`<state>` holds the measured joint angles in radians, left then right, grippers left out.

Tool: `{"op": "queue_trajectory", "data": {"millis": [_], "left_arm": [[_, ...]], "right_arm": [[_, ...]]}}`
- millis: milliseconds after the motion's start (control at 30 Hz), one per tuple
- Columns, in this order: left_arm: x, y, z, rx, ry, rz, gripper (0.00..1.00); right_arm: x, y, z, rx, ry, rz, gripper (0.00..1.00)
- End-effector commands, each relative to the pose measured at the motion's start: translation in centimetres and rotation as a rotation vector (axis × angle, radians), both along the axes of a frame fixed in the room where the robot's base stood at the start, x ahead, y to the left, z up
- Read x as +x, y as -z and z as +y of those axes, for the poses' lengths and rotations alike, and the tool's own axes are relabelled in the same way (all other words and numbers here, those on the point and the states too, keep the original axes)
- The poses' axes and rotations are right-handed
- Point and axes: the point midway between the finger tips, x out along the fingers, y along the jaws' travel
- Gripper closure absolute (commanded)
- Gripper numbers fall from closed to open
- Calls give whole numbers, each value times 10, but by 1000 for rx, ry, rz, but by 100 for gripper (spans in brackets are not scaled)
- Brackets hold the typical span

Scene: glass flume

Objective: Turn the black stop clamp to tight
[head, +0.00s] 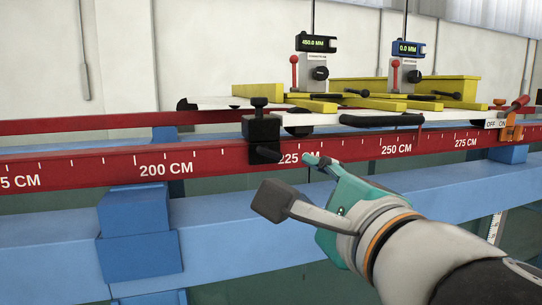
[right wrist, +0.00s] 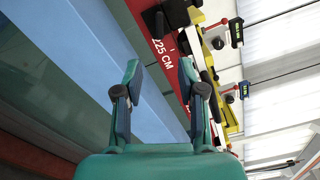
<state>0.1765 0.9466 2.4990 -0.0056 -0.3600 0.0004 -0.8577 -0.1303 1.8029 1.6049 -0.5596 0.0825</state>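The black stop clamp (head: 262,130) sits on the red rail (head: 205,162) just left of the 225 CM mark. It has a black knob on top and a short black handle sticking out at its lower front. My right gripper (head: 294,180) is in front of the rail, below and right of the clamp, with its fingers apart and nothing between them. In the right wrist view, my right gripper (right wrist: 160,78) is open, and the clamp (right wrist: 156,21) shows beyond the fingers near the top. My left gripper is not in view.
A carriage with a white plate and yellow blocks (head: 456,88) stands on the rails right of the clamp. It bears two gauges reading 450.0 MM (head: 316,44) and 0.0 MM (head: 407,48). An orange OFF/ON lever (head: 511,128) is at far right. A blue beam (head: 50,236) runs below the rail.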

Motion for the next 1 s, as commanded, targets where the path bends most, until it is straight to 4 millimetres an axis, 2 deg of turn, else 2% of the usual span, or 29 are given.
{"op": "queue_trajectory", "data": {"millis": [400, 600, 800, 1000], "left_arm": [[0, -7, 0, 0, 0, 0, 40], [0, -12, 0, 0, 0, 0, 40], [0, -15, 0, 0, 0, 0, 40], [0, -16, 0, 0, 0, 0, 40]], "right_arm": [[85, 1, 28, -4, -1, 3, 60], [120, 1, 39, -4, -1, 3, 60], [138, 1, 46, -4, -2, 1, 60], [143, 1, 47, -3, -3, 0, 60]]}}
